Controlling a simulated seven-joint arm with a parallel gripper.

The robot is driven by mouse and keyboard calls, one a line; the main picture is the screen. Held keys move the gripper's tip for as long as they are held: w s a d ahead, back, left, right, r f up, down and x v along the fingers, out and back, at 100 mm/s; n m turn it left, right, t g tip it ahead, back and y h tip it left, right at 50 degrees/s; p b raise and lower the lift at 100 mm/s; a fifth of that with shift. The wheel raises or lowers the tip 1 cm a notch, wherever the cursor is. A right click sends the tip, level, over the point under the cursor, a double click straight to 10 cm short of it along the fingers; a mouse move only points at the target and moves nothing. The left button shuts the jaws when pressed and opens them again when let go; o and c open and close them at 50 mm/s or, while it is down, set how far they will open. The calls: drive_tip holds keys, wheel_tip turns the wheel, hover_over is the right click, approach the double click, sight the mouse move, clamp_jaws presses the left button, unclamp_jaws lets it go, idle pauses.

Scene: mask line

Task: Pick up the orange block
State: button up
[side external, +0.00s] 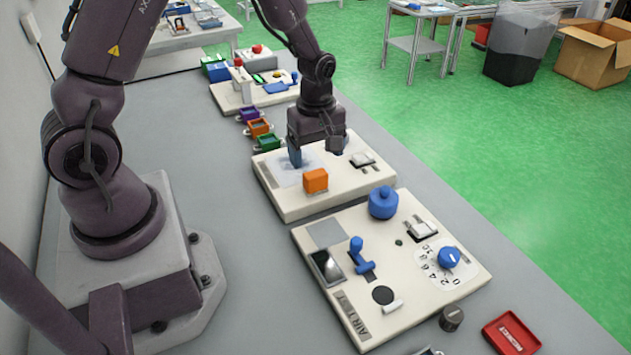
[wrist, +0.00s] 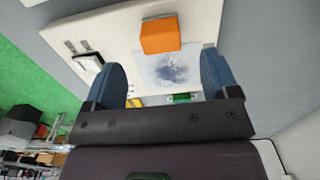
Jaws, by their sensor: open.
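The orange block (side external: 315,180) sits on the white board (side external: 290,208) in the middle of the bench. In the wrist view the orange block (wrist: 160,35) is near the top centre, beyond the fingertips and roughly between their lines. My gripper (side external: 317,154) is above the same board, a little behind the block in the side view. Its blue fingers are spread wide in the wrist view (wrist: 163,75), with nothing between them. A grey-blue picture patch (wrist: 167,72) lies on the board beside the block.
A lever switch (side external: 364,161) is on the board, right of my gripper. A nearer panel (side external: 455,285) carries a blue knob (side external: 383,203), a blue lever (side external: 360,255) and a dial (side external: 449,257). Small coloured bins (side external: 258,127) stand left of the board. A red tray (side external: 511,334) is at the front right.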

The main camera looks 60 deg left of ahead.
sight(316, 173)
drive_tip(key=shift+a+f, duration=0.15)
drive_tip(key=shift+f, duration=3.4)
drive_tip(key=c, duration=1)
wheel_tip(316, 173, up, 10)
drive_tip(key=shift+r, duration=0.1)
